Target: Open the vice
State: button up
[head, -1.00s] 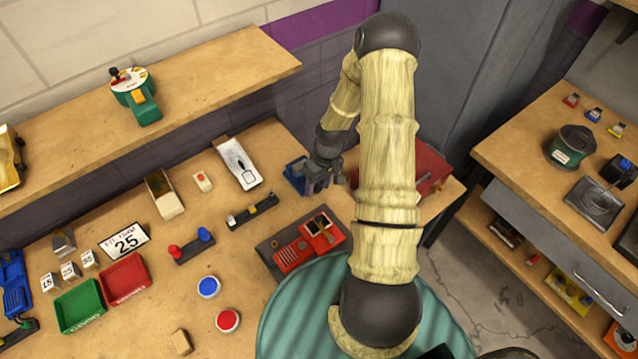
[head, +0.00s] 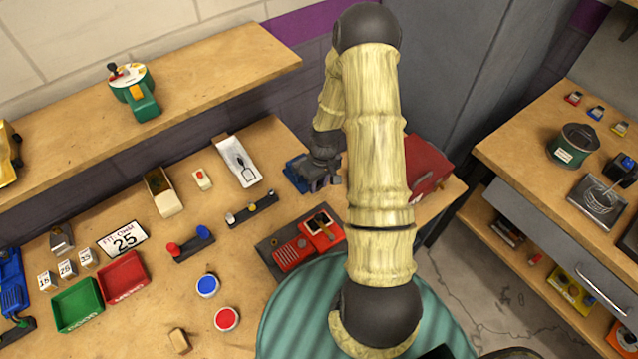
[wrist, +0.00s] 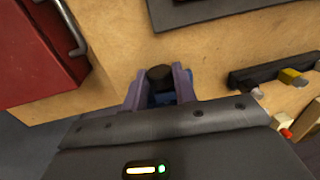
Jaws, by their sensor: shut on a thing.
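The blue vice (head: 293,172) stands at the back right of the workbench, partly hidden by my gripper in the head view. My gripper (head: 320,184) is at the vice's right side, pointing down. In the wrist view its two fingers (wrist: 160,86) stand either side of a dark round knob (wrist: 160,74). They are shut on this part, which looks like the vice's handle. A bit of the vice's blue body (wrist: 163,98) shows below the knob. How far apart the vice's jaws are is hidden.
A red box with a metal handle (wrist: 36,58) stands close to my gripper. A dark tray with a red device (head: 296,250) lies in front of the vice. A black rack (head: 252,209) and a white tray (head: 238,160) lie to its left.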

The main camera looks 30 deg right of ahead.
jog(key=shift+f, duration=0.1)
jog(key=h+b, duration=0.2)
jog(key=a+h+b, duration=0.1)
jog(key=h+b, duration=0.1)
jog(key=b, duration=0.1)
jog(key=shift+t+h, duration=0.4)
jog(key=shift+s+a+f+t+h+b, duration=0.1)
jog(key=shift+t+h+b, duration=0.1)
jog(key=shift+h+b, duration=0.6)
jog(key=shift+s+a+f+t+h+b, duration=0.15)
jog(key=shift+h+b, duration=0.25)
jog(key=shift+h, duration=0.7)
jog(key=shift+r+h, duration=0.1)
jog(key=shift+h, duration=0.3)
jog(key=o, duration=1)
jog(key=shift+c, duration=0.2)
jog(key=shift+w+y, duration=0.1)
jog(key=shift+y, duration=0.3)
jog(key=shift+d+r+y+p, duration=0.15)
jog(key=shift+y+p, duration=0.2)
jog(key=shift+y, duration=0.25)
jog(key=shift+d+r+y+p, duration=0.15)
jog(key=shift+y+p, duration=0.15)
jog(key=shift+y, duration=0.3)
